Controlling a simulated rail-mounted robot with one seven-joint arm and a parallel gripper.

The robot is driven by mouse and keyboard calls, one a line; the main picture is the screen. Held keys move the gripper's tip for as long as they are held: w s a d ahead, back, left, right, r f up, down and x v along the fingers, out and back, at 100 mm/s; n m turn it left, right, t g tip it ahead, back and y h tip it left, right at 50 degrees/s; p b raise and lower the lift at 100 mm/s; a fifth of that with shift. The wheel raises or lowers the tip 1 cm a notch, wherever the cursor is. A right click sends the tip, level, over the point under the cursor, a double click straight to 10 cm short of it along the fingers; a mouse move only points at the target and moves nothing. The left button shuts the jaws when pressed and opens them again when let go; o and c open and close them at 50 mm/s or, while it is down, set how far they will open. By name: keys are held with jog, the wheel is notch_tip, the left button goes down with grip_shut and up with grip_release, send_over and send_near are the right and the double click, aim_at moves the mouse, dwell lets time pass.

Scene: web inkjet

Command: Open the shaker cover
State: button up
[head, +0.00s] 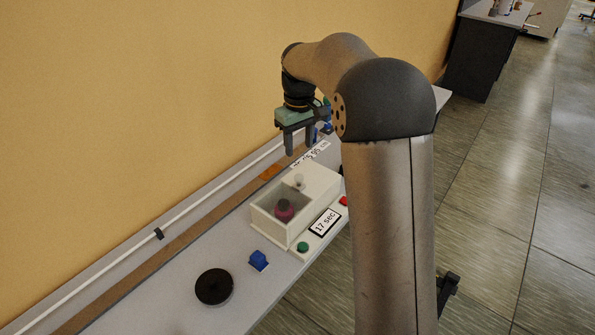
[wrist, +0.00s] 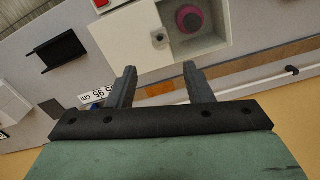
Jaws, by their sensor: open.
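The shaker is a white box (head: 272,228) on the grey bench, and it also shows at the top of the wrist view (wrist: 228,38). My gripper (head: 299,142) is open and empty, above and beyond the box. In the wrist view its fingertips (wrist: 160,70) point towards the knob, apart from it.
A "17 sec" display (head: 325,222), a green button (head: 302,246) and a red button (head: 344,201) are beside the box. A blue block (head: 258,260) and a black disc (head: 214,287) lie nearer. A yellow wall (head: 130,130) bounds the bench's left side.

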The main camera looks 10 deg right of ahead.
aim_at(300, 176)
notch_tip(300, 176, down, 10)
jog(key=shift+f+p, duration=0.1)
jog(key=shift+p, duration=0.3)
grip_shut()
jog(key=shift+w+d, duration=0.1)
